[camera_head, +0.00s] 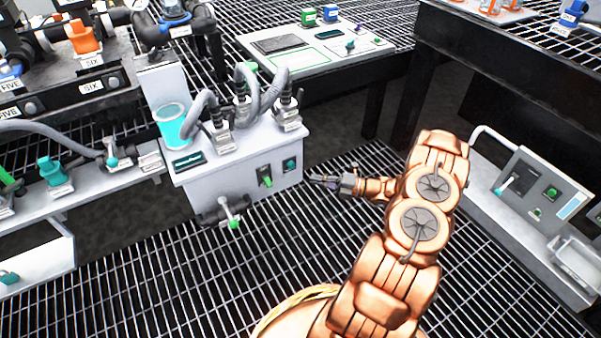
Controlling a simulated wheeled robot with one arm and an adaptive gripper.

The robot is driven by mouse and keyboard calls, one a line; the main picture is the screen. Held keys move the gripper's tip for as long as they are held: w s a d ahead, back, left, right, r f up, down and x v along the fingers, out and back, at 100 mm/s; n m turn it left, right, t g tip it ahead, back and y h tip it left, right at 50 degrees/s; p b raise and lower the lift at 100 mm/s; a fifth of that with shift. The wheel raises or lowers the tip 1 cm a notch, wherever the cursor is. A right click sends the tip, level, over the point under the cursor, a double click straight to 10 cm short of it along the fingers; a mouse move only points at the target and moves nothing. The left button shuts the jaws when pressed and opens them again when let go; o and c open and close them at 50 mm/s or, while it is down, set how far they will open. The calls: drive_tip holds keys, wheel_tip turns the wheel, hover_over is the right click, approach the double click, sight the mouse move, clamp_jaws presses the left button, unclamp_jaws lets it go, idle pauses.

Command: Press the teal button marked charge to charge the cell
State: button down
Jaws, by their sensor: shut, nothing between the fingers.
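A teal button (290,164) sits on a dark plate on the front face of a white cabinet (235,185), left of centre. Its marking is too small to read. A green switch (265,176) is on the same face, just left of it. A clear vessel with teal liquid (172,128) stands on the cabinet's top; I cannot tell if it is the cell. My gripper (316,178) is shut and empty. It points left toward the cabinet's front face, a little right of and below the teal button in the picture, and seems apart from it.
Grey hoses (262,88) rise from the cabinet's top. A green-tipped valve lever (233,222) sticks out low at its front. A bench (325,60) with a panel stands behind. A control box (540,190) with a green button is at right. The grated floor (170,290) is clear.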

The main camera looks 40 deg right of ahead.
sight(290, 167)
drive_tip(key=w+a+b, duration=0.2)
drive_tip(key=w, duration=0.4)
drive_tip(key=shift+w+b, duration=0.3)
drive_tip(key=shift+w, duration=0.1)
drive_tip(key=shift+r, duration=0.1)
